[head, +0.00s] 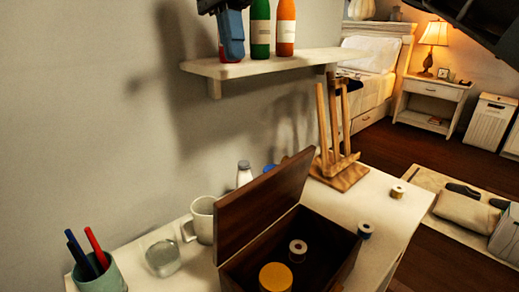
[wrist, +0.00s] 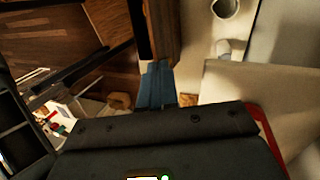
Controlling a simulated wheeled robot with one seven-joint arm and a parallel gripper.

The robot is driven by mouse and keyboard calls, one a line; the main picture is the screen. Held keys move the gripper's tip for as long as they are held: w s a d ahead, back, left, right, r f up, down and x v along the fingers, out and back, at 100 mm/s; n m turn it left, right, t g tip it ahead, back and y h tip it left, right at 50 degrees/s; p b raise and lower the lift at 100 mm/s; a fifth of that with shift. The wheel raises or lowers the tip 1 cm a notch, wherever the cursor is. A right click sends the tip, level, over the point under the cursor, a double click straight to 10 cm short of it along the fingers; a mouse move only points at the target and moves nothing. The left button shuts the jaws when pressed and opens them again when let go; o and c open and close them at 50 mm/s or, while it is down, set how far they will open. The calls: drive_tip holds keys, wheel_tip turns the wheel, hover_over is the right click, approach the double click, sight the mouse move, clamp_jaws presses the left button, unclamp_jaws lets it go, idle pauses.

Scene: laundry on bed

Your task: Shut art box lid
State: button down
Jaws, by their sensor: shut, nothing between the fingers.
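The art box (head: 345,262) is dark wood and stands on the white table. Its lid (head: 262,205) is open, standing up from the back edge on the left. A thread spool (head: 298,249) and a jar with a yellow top (head: 276,277) show inside. My gripper (head: 233,55) has blue fingers, is shut and empty, and hangs high above the box by the shelf. In the wrist view its fingers (wrist: 156,86) point toward brown wood that looks like part of the box; which part I cannot tell.
A shelf (head: 270,66) with a green bottle (head: 260,28), an orange bottle (head: 285,28) and something red is close to my gripper. A white mug (head: 201,219), a glass (head: 162,254), a pen cup (head: 100,276) and a wooden easel (head: 338,165) surround the box.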

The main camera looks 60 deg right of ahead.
drive_tip(key=s+f, duration=0.3)
drive_tip(key=f, duration=0.6)
drive_tip(key=s+f+h, duration=0.1)
drive_tip(key=s+f, duration=0.2)
drive_tip(key=f, duration=0.6)
drive_tip(key=shift+s+d+f, duration=0.2)
drive_tip(key=shift+d, duration=0.25)
